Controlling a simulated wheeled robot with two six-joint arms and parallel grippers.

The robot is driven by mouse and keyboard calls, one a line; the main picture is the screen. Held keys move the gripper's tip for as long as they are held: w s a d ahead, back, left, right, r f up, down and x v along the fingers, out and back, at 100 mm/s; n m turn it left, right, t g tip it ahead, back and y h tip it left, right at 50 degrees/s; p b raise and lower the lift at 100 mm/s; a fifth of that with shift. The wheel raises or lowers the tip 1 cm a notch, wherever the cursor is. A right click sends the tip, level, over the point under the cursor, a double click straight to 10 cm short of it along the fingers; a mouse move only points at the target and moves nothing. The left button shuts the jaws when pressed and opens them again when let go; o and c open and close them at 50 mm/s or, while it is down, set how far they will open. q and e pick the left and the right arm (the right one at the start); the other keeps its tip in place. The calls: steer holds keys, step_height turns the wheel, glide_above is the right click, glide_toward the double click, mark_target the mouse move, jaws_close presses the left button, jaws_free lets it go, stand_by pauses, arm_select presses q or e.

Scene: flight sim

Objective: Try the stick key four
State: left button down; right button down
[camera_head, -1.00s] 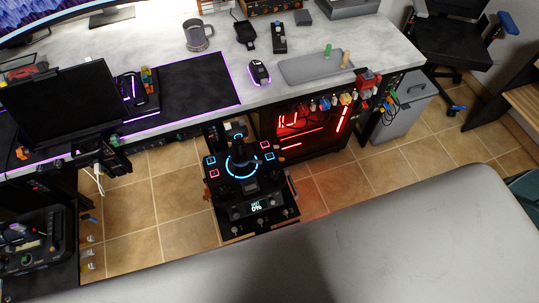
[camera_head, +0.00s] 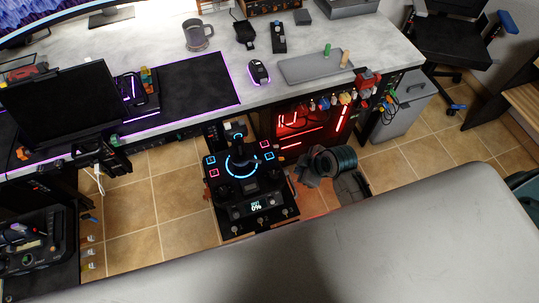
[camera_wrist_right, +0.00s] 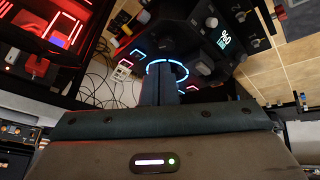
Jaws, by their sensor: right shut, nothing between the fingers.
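The black flight-stick base (camera_head: 262,186) stands on a low stand below the desk, with a dark stick inside a glowing blue ring (camera_head: 230,170). Its top has square lit keys: blue (camera_head: 210,160) and red (camera_head: 214,173) on the left, red (camera_head: 265,145) and blue (camera_head: 269,156) on the right. No number is readable on them. Its display (camera_head: 256,206) reads 0%. My right gripper (camera_head: 300,174) is shut and empty, just right of the base. In the right wrist view its fingers (camera_wrist_right: 160,88) cover part of the ring (camera_wrist_right: 182,70).
The desk (camera_head: 215,62) is behind, holding a mouse (camera_head: 259,73), a mug (camera_head: 197,36) and a grey tray (camera_head: 315,67). A red-lit case (camera_head: 300,125) stands under it, right behind my right arm. A large grey surface (camera_head: 400,250) fills the front. Tiled floor (camera_head: 185,212) shows left of the base.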

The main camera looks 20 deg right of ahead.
mark_target(272, 157)
arm_select(q)
steer(key=shift+w, duration=0.1)
arm_select(e)
steer(key=w+a+n+t+y, duration=0.1)
steer(key=w+a+n+y, duration=0.2)
steer(key=w+n, duration=0.4)
steer(key=w+a+f, duration=0.1)
steer(key=w, duration=0.6)
steer(key=shift+t, duration=0.3)
steer(key=shift+a, duration=0.1)
